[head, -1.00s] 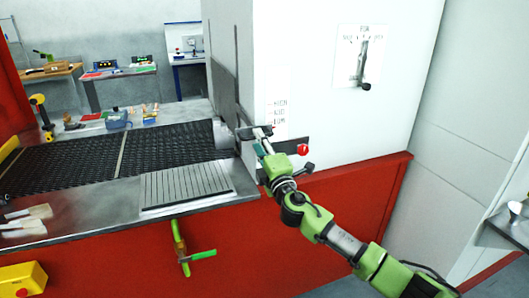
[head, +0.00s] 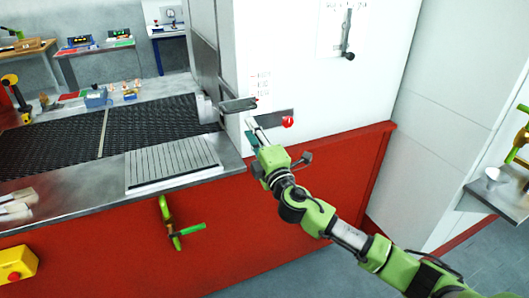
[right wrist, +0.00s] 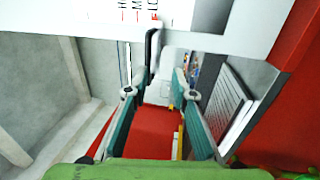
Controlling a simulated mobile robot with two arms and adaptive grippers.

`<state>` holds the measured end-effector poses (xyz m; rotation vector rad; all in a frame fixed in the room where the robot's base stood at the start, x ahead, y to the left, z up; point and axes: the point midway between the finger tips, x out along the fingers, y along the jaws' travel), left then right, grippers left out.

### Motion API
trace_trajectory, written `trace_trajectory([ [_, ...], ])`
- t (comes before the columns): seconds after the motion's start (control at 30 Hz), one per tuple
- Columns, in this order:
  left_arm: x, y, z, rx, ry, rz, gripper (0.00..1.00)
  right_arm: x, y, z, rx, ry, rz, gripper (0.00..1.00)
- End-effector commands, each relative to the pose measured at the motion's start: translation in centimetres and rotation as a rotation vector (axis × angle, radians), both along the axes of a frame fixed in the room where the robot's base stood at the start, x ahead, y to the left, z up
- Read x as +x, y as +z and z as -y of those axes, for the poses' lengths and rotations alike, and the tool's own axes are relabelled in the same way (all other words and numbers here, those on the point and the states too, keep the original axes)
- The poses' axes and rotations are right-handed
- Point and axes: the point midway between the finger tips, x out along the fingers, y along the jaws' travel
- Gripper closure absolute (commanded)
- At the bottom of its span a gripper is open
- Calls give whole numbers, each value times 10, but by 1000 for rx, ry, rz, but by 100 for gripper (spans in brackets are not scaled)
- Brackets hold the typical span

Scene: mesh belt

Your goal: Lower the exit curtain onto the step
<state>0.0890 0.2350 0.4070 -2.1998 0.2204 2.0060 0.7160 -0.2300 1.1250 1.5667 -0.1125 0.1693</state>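The exit curtain appears to be the dark grey panel (head: 203,45) on the left side of the white machine housing. A dark horizontal handle (head: 238,104) sticks out near its lower edge, just below the small red labels (head: 261,84). My right gripper (head: 254,127) is just below and right of this handle, apart from it. In the right wrist view its teal fingers (right wrist: 160,82) are spread, with nothing gripped between them; a bent grey bar (right wrist: 152,48) shows beyond the tips. I cannot tell which surface is the step. My left gripper is not in view.
A slatted plate (head: 172,162) lies on the metal counter beside the black mesh belt (head: 60,147). A red knob (head: 288,122) sits right of my gripper. A lever (head: 347,45) is higher on the housing. Green valve handles (head: 176,232) stick out of the red front.

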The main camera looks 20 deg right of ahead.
Motion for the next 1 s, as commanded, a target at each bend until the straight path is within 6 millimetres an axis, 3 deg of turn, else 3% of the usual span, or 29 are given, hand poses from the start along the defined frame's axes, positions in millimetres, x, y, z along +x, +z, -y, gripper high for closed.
trace_trajectory([
  [1.0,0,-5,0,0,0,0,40,-71,-13,3,-1,0,0,76],
])
